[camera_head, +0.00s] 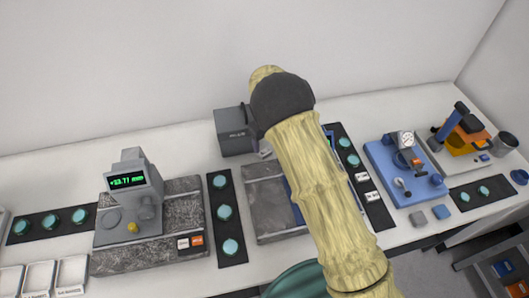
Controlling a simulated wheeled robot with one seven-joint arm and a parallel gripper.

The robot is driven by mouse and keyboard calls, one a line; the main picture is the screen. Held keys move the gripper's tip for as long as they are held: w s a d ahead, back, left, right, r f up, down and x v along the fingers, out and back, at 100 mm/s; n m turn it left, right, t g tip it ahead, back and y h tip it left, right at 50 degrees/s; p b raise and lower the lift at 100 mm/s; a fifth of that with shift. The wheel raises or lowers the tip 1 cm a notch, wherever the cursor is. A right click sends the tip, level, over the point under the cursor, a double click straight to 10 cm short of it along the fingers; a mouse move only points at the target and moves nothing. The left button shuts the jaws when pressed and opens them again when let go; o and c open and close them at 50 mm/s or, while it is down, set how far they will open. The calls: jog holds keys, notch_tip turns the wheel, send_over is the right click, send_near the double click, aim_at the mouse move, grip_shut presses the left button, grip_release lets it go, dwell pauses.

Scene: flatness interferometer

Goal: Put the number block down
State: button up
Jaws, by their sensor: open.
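I cannot single out the number block for certain. Small white labelled pieces (362,177) lie on the dark strip right of my arm.
A gauge with a green display (127,181) stands on the left stone plate (180,205). Dark strips (221,193) hold teal discs. A grey box (231,128) stands behind. A blue base with a dial (388,158) and an orange device (470,140) stand right.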

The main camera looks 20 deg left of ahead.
aim_at(267, 153)
jog(key=shift+d+f, duration=0.15)
jog(key=shift+f, duration=0.1)
jog(key=shift+s+f+p, duration=0.15)
jog(key=shift+f+p, duration=1)
jog(key=shift+f, duration=1.2)
jog(key=c, duration=1.1)
jog(key=shift+c, duration=0.2)
jog(key=shift+r, duration=0.15)
notch_tip(267, 153, up, 18)
jog(key=b, duration=0.3)
